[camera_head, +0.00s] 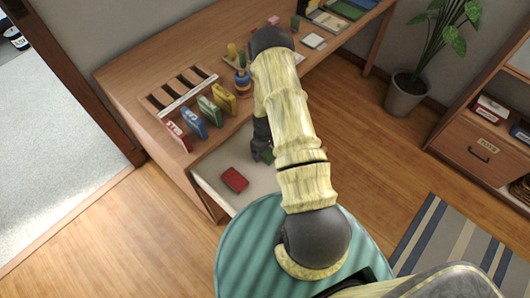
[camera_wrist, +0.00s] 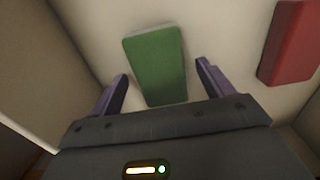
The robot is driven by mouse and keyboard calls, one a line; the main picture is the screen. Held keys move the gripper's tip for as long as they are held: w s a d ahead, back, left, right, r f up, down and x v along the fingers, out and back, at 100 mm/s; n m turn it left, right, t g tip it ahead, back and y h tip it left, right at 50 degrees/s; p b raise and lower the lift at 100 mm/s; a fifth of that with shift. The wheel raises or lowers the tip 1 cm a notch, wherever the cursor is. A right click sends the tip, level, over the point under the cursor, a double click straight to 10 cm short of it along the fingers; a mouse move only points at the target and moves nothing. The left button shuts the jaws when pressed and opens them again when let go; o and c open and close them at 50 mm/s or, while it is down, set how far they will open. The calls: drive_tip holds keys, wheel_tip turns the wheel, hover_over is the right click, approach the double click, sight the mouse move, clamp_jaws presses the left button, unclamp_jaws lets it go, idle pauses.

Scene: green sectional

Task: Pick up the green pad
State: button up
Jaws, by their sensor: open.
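The green pad (camera_wrist: 156,66) is a flat rounded rectangle lying on the pale floor of an open drawer (camera_head: 208,178). In the wrist view it shows between and just beyond the two fingers of my gripper (camera_wrist: 162,90), which is open and empty. I cannot tell whether the fingers touch the pad.
A red pad (camera_head: 234,180) lies in the same drawer, to the right in the wrist view (camera_wrist: 291,42). The drawer walls close in around my gripper. The wooden desk (camera_head: 135,75) above holds a rack of coloured tags and blocks. A potted plant (camera_head: 407,95) stands at right.

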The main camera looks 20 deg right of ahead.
sight(265, 151)
drive_tip(key=shift+c, duration=0.2)
drive_tip(key=c, duration=1)
wheel_tip(265, 151, up, 10)
drive_tip(key=shift+b, duration=0.3)
